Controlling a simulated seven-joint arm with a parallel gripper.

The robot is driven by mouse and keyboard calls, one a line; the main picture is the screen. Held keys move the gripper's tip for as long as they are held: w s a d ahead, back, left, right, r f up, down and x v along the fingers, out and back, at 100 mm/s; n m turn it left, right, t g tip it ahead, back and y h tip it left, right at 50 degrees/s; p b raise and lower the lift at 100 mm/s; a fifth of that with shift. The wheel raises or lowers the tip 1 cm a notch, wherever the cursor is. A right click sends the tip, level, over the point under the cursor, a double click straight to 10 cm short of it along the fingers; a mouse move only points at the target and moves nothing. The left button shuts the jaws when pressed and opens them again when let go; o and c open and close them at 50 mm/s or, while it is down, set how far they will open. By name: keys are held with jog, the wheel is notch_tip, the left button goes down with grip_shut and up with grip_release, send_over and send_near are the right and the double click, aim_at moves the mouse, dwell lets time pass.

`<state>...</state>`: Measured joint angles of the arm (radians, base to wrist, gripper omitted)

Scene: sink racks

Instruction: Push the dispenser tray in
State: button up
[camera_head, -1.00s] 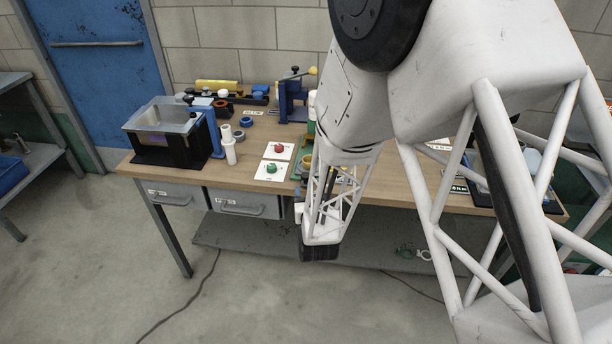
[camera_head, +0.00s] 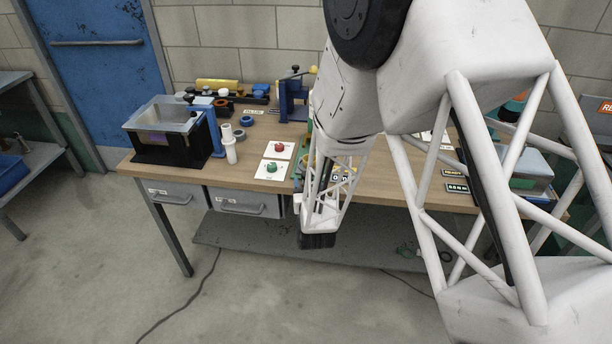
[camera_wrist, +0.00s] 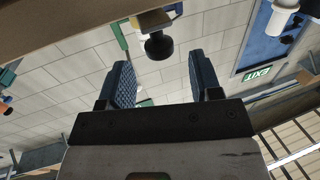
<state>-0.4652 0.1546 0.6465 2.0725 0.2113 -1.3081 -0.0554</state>
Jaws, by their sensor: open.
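My gripper (camera_head: 318,241) hangs at the front edge of the workbench, its end below the tabletop level. In the wrist view its two blue ridged fingers (camera_wrist: 163,84) stand apart with nothing between them. A black round knob (camera_wrist: 158,46) on a yellowish part shows just beyond and above the gap between the fingers, apart from them. I cannot tell whether this knob belongs to the dispenser tray. In the head view, a green-framed fixture (camera_head: 298,172) at the front edge is mostly hidden behind my arm, and no dispenser tray can be made out clearly.
Closed grey drawers (camera_head: 240,203) hang left of my gripper. The floor in front is clear.

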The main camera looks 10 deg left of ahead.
jog(key=shift+x, duration=2.15)
jog(key=shift+s, duration=0.1)
